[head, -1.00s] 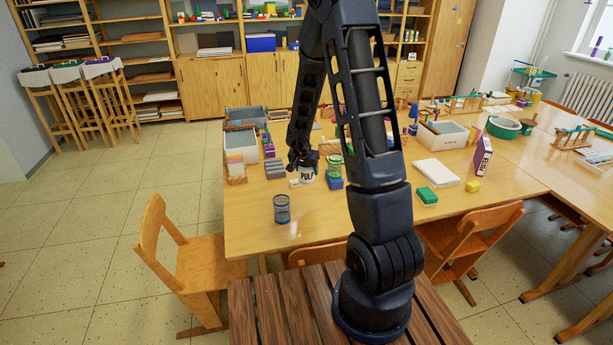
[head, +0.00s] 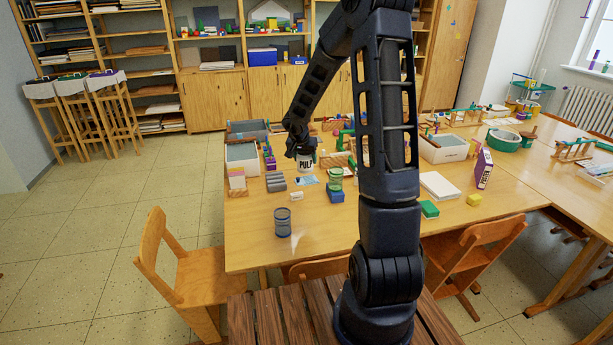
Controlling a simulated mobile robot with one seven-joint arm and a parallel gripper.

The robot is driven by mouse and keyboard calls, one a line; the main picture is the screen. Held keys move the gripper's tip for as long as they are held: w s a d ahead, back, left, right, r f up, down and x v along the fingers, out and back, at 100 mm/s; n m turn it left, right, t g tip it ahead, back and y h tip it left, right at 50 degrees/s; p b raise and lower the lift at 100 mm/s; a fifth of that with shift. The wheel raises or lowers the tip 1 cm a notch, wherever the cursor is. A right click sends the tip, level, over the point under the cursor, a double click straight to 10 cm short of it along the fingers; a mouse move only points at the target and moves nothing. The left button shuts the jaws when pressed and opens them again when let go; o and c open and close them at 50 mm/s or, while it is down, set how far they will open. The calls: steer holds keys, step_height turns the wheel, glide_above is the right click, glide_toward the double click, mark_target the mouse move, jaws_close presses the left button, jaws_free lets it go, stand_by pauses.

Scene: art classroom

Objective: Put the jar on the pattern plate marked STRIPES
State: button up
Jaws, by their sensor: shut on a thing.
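A white jar (head: 306,161) with dark lettering that looks like "PULP" is in my gripper (head: 302,150), upright, near the back of the wooden table. The fingers are dark and small here, shut at the top of the jar. A small light-blue flat piece (head: 308,181) lies on the table just in front of and below the jar. I cannot read any STRIPES marking, so I cannot tell which thing is that plate. Whether the jar touches anything beneath it is unclear.
Grey ridged pieces (head: 276,182) lie left.

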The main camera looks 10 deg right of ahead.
steer(key=w+d, duration=0.2)
steer(key=w, duration=0.8)
glide_above(308, 183)
steer(key=shift+n, duration=0.4)
step_height(308, 183, down, 19)
steer(key=shift+a+f, duration=0.1)
steer(key=shift+f, duration=0.15)
steer(key=o, duration=1.2)
